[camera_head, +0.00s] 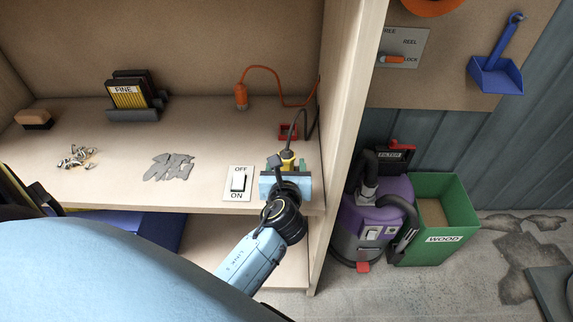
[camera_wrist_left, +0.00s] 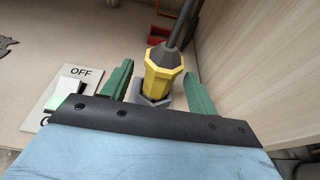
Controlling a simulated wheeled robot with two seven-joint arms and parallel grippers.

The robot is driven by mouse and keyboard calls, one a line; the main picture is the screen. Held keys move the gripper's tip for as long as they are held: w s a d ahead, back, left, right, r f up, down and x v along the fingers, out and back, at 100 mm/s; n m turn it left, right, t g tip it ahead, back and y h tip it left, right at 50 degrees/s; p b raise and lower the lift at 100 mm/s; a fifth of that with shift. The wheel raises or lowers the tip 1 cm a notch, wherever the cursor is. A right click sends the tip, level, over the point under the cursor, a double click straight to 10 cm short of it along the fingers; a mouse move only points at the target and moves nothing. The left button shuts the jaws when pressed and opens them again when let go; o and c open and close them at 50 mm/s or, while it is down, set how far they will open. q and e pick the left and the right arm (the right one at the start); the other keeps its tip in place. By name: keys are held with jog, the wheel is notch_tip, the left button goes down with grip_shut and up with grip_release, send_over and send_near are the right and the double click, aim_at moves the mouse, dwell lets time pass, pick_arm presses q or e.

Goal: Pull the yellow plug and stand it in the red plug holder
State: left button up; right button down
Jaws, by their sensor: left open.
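The yellow plug (camera_head: 287,158) stands upright on the shelf with a dark cable from its top. In the left wrist view the yellow plug (camera_wrist_left: 162,72) sits in a grey socket (camera_wrist_left: 150,98). My left gripper (camera_wrist_left: 158,84) is open, with one green finger on each side of the plug; contact is not visible. In the head view my left gripper (camera_head: 288,168) reaches the plug from the front. The red plug holder (camera_head: 288,131) is on the shelf just behind the plug, and its red edge also shows in the left wrist view (camera_wrist_left: 158,33). My right gripper is not in view.
An OFF/ON switch (camera_head: 238,182) is left of the plug. An orange plug with cable (camera_head: 241,96) stands further back. The wooden side wall (camera_head: 345,110) rises close on the right.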

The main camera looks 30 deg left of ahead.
pick_arm(q)
jog(key=x, duration=0.2)
jog(key=shift+w+a+f, duration=0.15)
jog(key=shift+w, duration=0.15)
jog(key=c, duration=1.1)
